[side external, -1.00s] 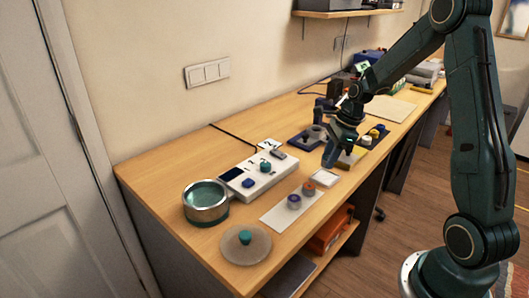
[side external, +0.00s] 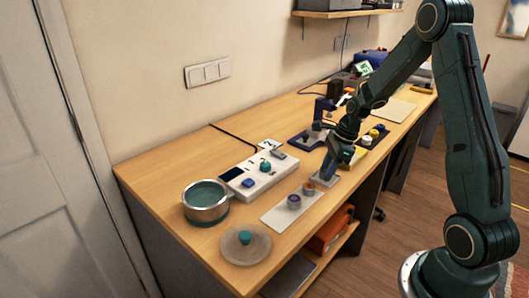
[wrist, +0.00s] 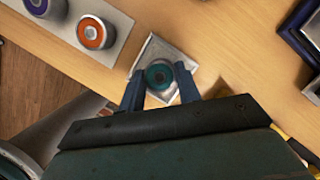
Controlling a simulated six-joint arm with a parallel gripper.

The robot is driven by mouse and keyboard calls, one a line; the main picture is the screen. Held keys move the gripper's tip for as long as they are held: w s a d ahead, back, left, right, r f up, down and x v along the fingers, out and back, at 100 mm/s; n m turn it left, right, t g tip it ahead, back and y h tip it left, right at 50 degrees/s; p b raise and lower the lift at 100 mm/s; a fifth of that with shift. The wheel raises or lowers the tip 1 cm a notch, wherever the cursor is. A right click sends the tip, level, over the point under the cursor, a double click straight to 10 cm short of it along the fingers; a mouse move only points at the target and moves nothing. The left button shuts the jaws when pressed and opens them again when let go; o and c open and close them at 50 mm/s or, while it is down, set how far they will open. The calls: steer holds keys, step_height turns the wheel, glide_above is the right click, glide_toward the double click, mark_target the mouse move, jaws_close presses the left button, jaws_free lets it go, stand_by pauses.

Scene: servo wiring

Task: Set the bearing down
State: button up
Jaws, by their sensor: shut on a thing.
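The bearing (wrist: 160,75), a grey ring with a teal centre, sits between my fingertips in the wrist view. My gripper (wrist: 160,90) is shut on it, one blue finger on each side. The bearing is over a small pale square tray (wrist: 148,52); I cannot tell whether it touches the tray floor. In the side view my gripper (side external: 328,174) points down at the tray, and its fingers hide the bearing.
A white strip holds an orange-centred bearing (wrist: 94,33) and a purple-centred one (wrist: 38,5), left of the tray. A dark-framed tray (wrist: 305,32) is at the right. A white control box (side external: 258,175), a round pot (side external: 206,203) and a disc (side external: 246,254) stand farther left in the side view.

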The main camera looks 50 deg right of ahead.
steer(key=shift+f, duration=0.15)
steer(key=o, duration=0.7)
steer(key=shift+o, duration=0.2)
steer(key=shift+r, duration=0.2)
steer(key=v, duration=1.2)
steer(key=shift+a, duration=0.1)
